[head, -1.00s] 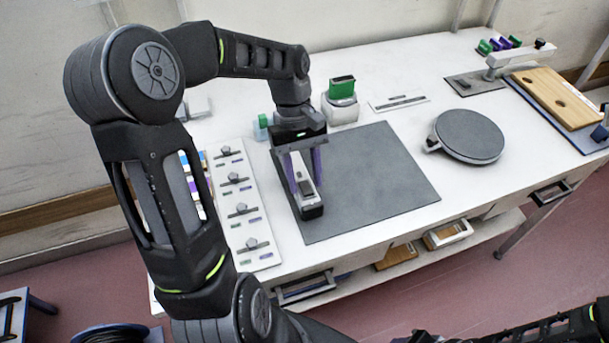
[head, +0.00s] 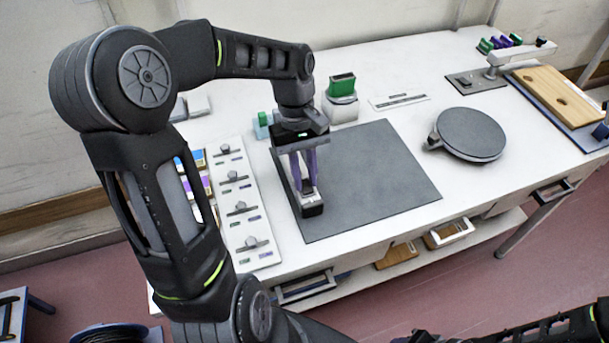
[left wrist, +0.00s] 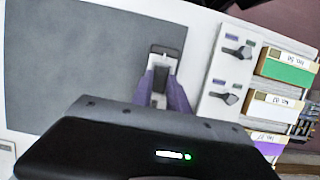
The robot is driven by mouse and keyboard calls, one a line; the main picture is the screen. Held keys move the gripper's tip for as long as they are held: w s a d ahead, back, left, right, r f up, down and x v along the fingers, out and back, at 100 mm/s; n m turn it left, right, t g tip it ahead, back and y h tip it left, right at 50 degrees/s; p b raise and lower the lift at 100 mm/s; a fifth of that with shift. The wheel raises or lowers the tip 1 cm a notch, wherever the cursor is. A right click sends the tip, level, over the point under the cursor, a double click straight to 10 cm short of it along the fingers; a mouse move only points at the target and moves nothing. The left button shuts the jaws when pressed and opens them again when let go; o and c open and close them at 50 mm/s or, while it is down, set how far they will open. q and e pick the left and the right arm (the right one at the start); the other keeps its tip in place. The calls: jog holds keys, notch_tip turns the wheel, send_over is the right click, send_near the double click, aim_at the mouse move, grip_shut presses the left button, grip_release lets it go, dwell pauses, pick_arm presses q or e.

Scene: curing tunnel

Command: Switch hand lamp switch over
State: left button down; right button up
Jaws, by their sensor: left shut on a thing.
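The hand lamp (head: 312,209), a long white and black body, lies on the left part of the dark grey mat. It also shows in the left wrist view (left wrist: 165,53), with its near part hidden by my gripper. My left gripper (head: 304,184) points down over the lamp, its purple fingers close together. It is shut on the small dark hand lamp switch (head: 307,187) on the lamp's top. The fingers largely cover the switch, so its position cannot be told. My right gripper is out of view.
The mat (head: 380,180) is bare to the right of the lamp. A white board (head: 263,258) with several dark knobs stands to its left. A green-topped block (head: 342,88) is behind, and a round grey plate (head: 469,135) is to the right.

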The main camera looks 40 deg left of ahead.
aim_at(304, 182)
pick_arm(q)
jog(key=shift+s+d+f+t+y+b, duration=0.15)
jog(key=shift+d+t+y+b, duration=0.2)
jog(key=shift+y+b, duration=0.4)
jog(key=shift+t, duration=0.25)
jog(key=shift+a+r, duration=0.1)
jog(key=shift+r, duration=0.1)
jog(key=c, duration=1.3)
grip_release()
jog(key=r, duration=0.7)
jog(key=shift+w+a+r, duration=0.3)
jog(key=shift+a+r, duration=0.1)
